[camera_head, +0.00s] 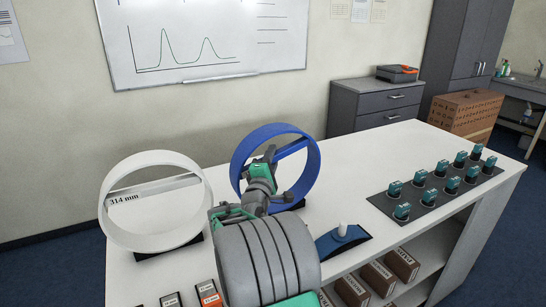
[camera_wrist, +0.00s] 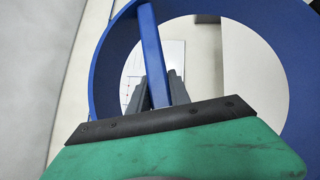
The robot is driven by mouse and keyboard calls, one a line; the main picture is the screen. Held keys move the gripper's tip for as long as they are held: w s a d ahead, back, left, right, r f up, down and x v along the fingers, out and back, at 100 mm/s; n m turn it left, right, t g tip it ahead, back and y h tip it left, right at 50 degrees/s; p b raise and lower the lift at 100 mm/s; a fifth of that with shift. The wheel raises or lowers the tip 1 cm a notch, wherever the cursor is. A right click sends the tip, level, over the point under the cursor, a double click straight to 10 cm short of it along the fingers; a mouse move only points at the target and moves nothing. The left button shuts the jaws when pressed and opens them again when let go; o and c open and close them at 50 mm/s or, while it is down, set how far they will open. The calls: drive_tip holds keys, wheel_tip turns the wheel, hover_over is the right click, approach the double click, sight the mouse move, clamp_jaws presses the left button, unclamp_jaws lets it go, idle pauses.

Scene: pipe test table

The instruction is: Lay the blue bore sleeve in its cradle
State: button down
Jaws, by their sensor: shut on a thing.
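The blue bore sleeve (camera_head: 313,160) is a wide upright ring with a flat bar across its inside. In the head view my gripper (camera_head: 270,152) reaches the bar from the front. In the wrist view the two grey fingers (camera_wrist: 160,92) are shut on the bar of the sleeve (camera_wrist: 295,50), one on each side. A dark low cradle with a blue curved top (camera_head: 343,243) lies to the right of the sleeve, with a white peg standing at it. Another dark piece shows at the sleeve's lower right. My arm hides the sleeve's bottom, so I cannot tell whether it touches anything.
A white ring (camera_head: 110,208) marked 314 mm stands left on a dark base. A dark mat (camera_head: 425,208) with several teal-topped pieces lies right. Small labelled blocks (camera_head: 208,293) are at the front left. Brown boxes (camera_head: 378,277) sit on the shelf below.

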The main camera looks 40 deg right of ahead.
drive_tip(key=shift+f+b, duration=0.25)
drive_tip(key=shift+b, duration=0.05)
drive_tip(key=c, duration=1.1)
unclamp_jaws()
drive_tip(key=shift+f, duration=0.15)
drive_tip(key=b+v, duration=0.2)
drive_tip(key=v, duration=0.5)
drive_tip(key=shift+s+a, duration=0.3)
drive_tip(key=shift+a, duration=0.05)
